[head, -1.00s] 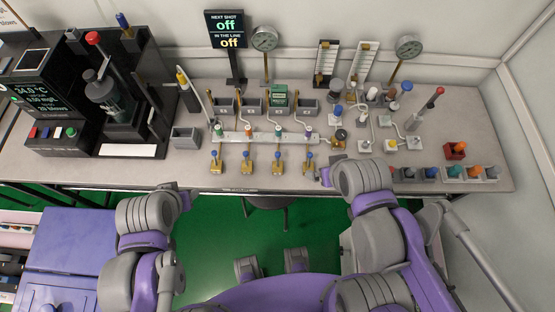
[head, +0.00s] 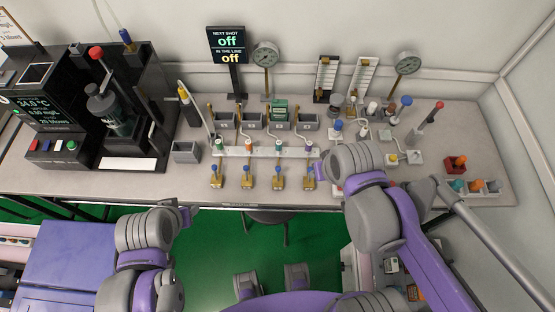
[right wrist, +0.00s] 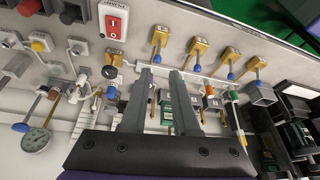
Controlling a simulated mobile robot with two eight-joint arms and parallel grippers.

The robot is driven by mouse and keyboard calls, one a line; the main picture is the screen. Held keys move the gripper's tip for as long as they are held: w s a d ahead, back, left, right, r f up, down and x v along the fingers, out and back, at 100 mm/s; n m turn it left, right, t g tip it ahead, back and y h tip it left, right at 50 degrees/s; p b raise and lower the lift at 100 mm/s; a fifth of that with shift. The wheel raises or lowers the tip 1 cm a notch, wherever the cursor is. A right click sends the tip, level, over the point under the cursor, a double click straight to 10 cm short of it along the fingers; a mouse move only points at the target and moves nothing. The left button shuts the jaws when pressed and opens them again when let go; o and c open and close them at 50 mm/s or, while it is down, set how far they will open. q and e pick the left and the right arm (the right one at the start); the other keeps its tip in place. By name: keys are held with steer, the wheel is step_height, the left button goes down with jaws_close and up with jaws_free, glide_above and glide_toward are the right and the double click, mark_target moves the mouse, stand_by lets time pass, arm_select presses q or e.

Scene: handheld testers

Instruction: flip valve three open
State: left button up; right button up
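A row of brass valves with blue-tipped levers stands along the bench front, below a pale manifold bar (head: 265,152). Valve three, counted from the left, is the brass valve (head: 278,182); it also shows in the right wrist view (right wrist: 198,48), where the order runs reversed. All the levers look alike, with blue ends toward the manifold. My right gripper (head: 318,169) is by the rightmost valve (head: 309,183), right of valve three. In the wrist view its fingers (right wrist: 161,72) are apart and empty. My left gripper (head: 188,214) is off the bench's front edge; its fingers are unclear.
A display (head: 227,44) reads off on both lines. Grey bins (head: 307,121) and a green box (head: 279,110) stand behind the manifold. A black machine (head: 130,110) fills the left end.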

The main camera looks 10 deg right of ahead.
steer(key=w+a, duration=0.1)
steer(key=w, duration=0.1)
steer(key=w+a+g, duration=0.1)
steer(key=w, duration=0.2)
steer(key=w+a+g, duration=0.1)
steer(key=w, duration=0.1)
steer(key=shift+w+a+r+b, duration=0.2)
steer(key=shift+w+r+b, duration=0.1)
steer(key=shift+r+b, duration=0.1)
jaws_close()
steer(key=w+a+f+g, duration=0.2)
steer(key=w+a, duration=0.3)
steer(key=w, duration=0.2)
steer(key=shift+w+f+g+b, duration=0.25)
steer(key=shift+f+g+b, duration=0.05)
steer(key=shift+g+b, duration=0.1)
